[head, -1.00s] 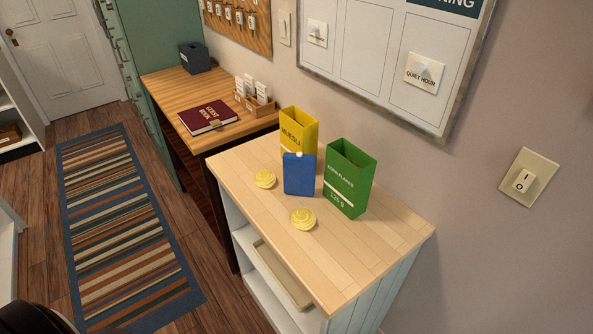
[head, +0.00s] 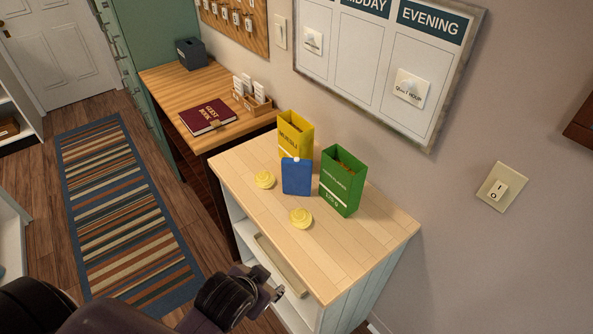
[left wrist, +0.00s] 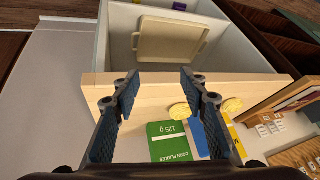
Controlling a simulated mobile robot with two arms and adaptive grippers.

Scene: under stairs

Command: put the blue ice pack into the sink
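The blue ice pack (head: 297,177) stands upright on the light wooden counter top (head: 345,262), between a yellow muesli box (head: 295,132) and a green corn flakes box (head: 342,181). In the left wrist view the ice pack (left wrist: 199,137) shows beyond the fingers, partly behind the right one. My left gripper (head: 274,294) is in front of the shelf unit, apart from the ice pack. In the left wrist view its two fingers (left wrist: 160,84) are spread with nothing between them. My right gripper is not in view. No sink is in view.
Two yellow round things (head: 264,180) (head: 301,218) lie on the counter in front of the ice pack. A tray (head: 279,264) sits on the shelf below. A desk with a guest book (head: 208,117) stands behind left. A striped rug (head: 125,215) covers the floor.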

